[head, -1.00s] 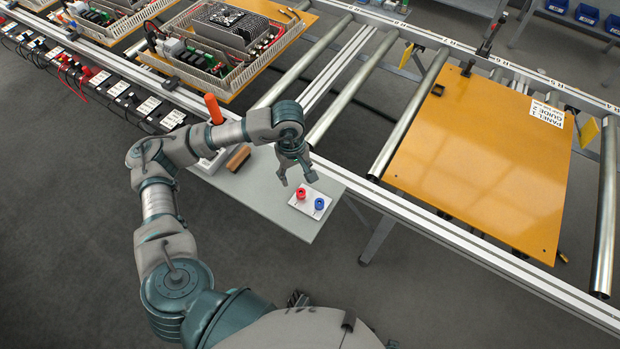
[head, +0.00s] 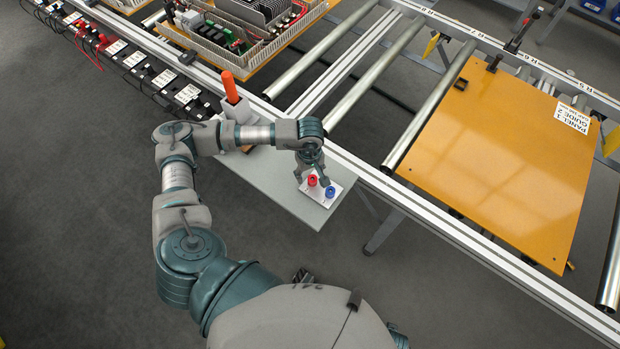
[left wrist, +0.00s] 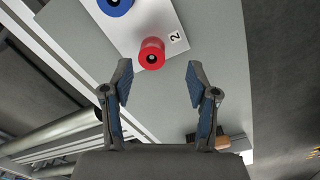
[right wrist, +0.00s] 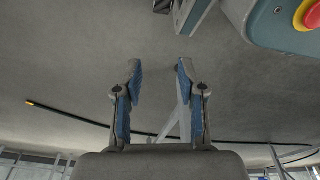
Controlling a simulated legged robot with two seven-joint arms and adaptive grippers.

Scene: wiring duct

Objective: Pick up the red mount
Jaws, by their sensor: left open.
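The red mount (head: 312,180) is a small round red piece with a dark central hole. It sits on a white plate (head: 322,194) on the grey side shelf. In the left wrist view the red mount (left wrist: 152,54) lies just beyond and between the fingertips of my left gripper (left wrist: 160,78). My left gripper (head: 311,175) is open, with nothing between its fingers, over the plate in the head view. A blue mount (head: 330,191) stands beside the red one. It also shows in the left wrist view (left wrist: 115,4). My right gripper (right wrist: 158,75) is open and empty.
The grey shelf (head: 285,198) borders a roller conveyor with metal rails (head: 400,195). An orange-handled tool (head: 230,88) stands behind my left arm. A yellow panel (head: 500,160) lies on the rollers at right. The right gripper faces bare floor (right wrist: 60,60).

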